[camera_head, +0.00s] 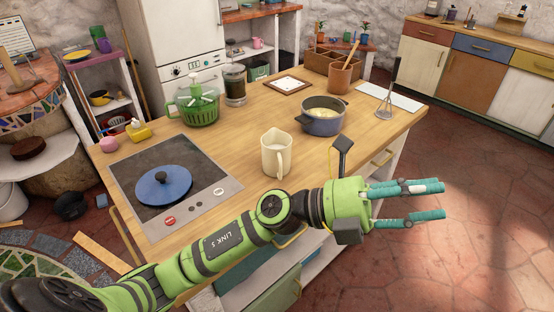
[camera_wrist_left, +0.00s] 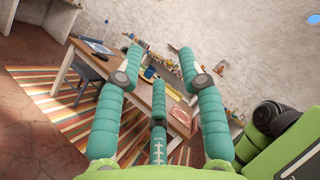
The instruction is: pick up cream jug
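The cream jug (camera_head: 275,155) stands upright on the wooden counter in the head view, near its front edge, with its handle toward the lower right. My left gripper (camera_head: 425,202) is to the right of the jug and beyond the counter's front right edge, over the floor. Its teal fingers point right, away from the jug. They are spread apart with nothing between them. The left wrist view shows the same open fingers (camera_wrist_left: 158,85), with a far table behind them and no jug. My right gripper does not show in either view.
A blue pot (camera_head: 323,121) stands behind and right of the jug. A cooktop with a blue lid (camera_head: 164,187) lies to the left. A green salad spinner (camera_head: 196,106), a dark jar (camera_head: 235,85) and a wooden utensil holder (camera_head: 340,77) stand farther back. A whisk (camera_head: 389,95) stands at right.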

